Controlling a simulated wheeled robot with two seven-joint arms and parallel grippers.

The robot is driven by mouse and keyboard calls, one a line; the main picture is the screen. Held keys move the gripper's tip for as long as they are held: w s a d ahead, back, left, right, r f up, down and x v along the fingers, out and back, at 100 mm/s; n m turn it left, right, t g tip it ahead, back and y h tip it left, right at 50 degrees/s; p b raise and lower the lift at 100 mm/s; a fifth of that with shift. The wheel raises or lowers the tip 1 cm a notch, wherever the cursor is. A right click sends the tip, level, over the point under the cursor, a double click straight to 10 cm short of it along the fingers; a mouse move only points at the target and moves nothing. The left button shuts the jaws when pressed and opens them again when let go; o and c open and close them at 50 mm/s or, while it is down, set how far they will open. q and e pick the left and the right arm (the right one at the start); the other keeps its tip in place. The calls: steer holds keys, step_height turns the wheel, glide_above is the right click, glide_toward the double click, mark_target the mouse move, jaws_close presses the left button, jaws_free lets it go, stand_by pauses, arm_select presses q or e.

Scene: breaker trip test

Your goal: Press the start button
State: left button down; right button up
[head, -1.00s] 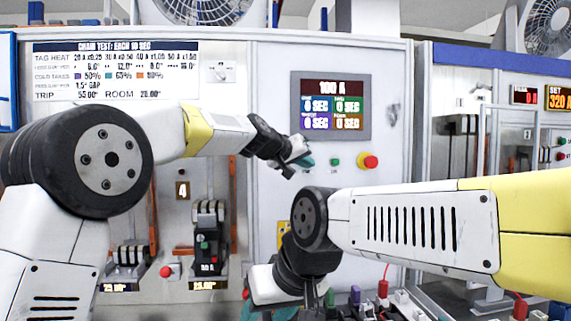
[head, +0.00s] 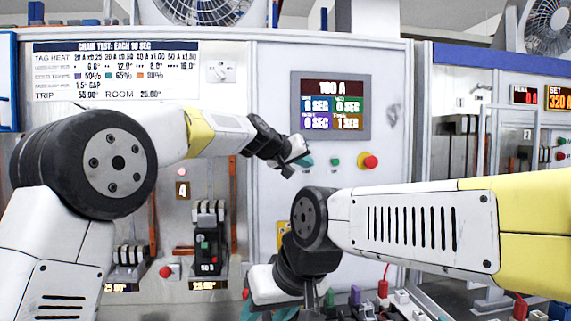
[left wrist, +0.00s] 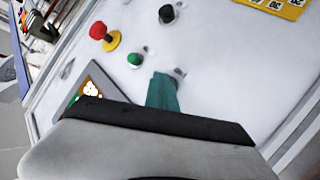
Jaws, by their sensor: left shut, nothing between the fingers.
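A grey panel (head: 270,105) carries a row of controls under a dark display (head: 331,106). My left gripper (head: 305,161) is shut and empty, its teal fingertips at the panel, left of a small green button (head: 335,162). The left wrist view shows the fingertips (left wrist: 163,92) over a small plate (left wrist: 179,73), beside the green button (left wrist: 135,60). Whatever control lies under them is hidden, and I cannot read a start label. The display's lower right cell reads 1 SEC. My right gripper (head: 268,311) is low at the picture's bottom edge, its fingers partly cut off.
A red mushroom button (head: 370,162) on a yellow collar sits right of the green button. A black knob (left wrist: 167,14) is also on the panel. Breakers (head: 208,238) stand at left. My right forearm crosses in front of the lower panel. Cables and plugs lie below.

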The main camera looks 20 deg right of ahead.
arm_select(q)
steer(key=shift+s+a, duration=0.25)
steer(key=shift+s, duration=0.65)
steer(key=shift+s, duration=0.1)
steer(key=shift+s+a, duration=0.2)
steer(key=shift+s, duration=0.6)
steer(key=shift+s+a, duration=0.15)
steer(key=shift+s, duration=0.6)
steer(key=shift+s+a, duration=0.2)
steer(key=shift+s, duration=0.6)
steer(key=shift+a, duration=0.1)
